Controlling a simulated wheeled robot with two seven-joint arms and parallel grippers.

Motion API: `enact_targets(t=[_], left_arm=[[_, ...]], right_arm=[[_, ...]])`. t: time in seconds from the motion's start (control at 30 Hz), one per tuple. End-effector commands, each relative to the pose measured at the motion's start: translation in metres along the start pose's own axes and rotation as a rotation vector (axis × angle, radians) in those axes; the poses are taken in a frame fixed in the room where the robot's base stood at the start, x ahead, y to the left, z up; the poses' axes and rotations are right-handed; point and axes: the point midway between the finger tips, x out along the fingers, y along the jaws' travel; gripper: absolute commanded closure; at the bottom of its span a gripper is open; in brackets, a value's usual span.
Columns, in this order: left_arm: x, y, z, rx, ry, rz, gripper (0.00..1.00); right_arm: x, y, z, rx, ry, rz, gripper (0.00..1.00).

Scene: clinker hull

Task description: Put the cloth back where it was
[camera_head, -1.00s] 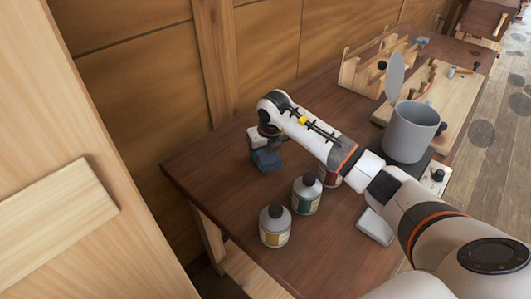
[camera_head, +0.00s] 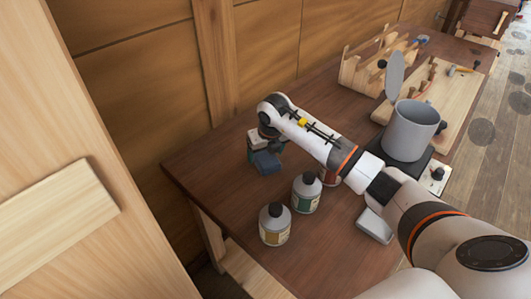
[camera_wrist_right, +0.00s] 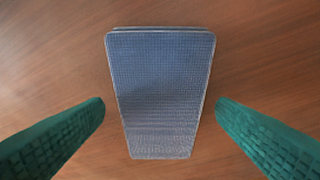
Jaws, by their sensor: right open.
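The blue cloth (camera_head: 267,163) lies on the dark wooden table near its far left end. In the right wrist view the cloth (camera_wrist_right: 160,85) is a folded, flat, blue-grey woven pad, narrower toward the bottom of the picture. My right gripper (camera_head: 263,148) is over the cloth, pointing down. In the wrist view its two green-padded fingers (camera_wrist_right: 160,112) stand apart, one on each side of the cloth, with bare wood showing between each finger and the cloth. In the head view the wrist partly hides the cloth and fingers. My left gripper is not in view.
Bottles with yellow (camera_head: 275,226) and green (camera_head: 306,194) labels stand nearer; a red-labelled one (camera_head: 329,176) is partly behind my arm. A grey lidded pot (camera_head: 410,132) and wooden rack (camera_head: 375,67) stand right. The wooden table (camera_head: 215,168) is bare left of the cloth.

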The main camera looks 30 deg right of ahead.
Motion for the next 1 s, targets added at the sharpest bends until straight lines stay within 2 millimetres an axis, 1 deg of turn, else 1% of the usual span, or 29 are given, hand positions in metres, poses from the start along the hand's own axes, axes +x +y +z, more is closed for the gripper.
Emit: enact_targets(t=[0.17,0.3,0.4,0.5,0.6,0.7,1.0], left_arm=[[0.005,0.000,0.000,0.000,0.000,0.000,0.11],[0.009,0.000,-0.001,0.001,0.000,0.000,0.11],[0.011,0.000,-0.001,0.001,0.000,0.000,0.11],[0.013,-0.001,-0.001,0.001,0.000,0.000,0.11],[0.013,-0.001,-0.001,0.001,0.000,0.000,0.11],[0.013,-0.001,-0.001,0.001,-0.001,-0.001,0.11],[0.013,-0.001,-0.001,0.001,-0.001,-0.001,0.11]], right_arm=[[-0.033,0.001,-0.001,-0.002,0.008,0.002,0.20],[-0.064,0.001,-0.001,-0.001,0.006,0.001,0.20],[-0.083,0.000,-0.001,-0.001,0.005,0.001,0.20],[-0.099,0.000,-0.001,0.000,0.004,0.000,0.20],[-0.108,0.000,0.000,0.000,0.004,0.001,0.20],[-0.113,0.000,0.000,-0.001,0.002,0.000,0.20],[-0.114,0.000,0.000,0.000,0.000,0.000,0.20]])
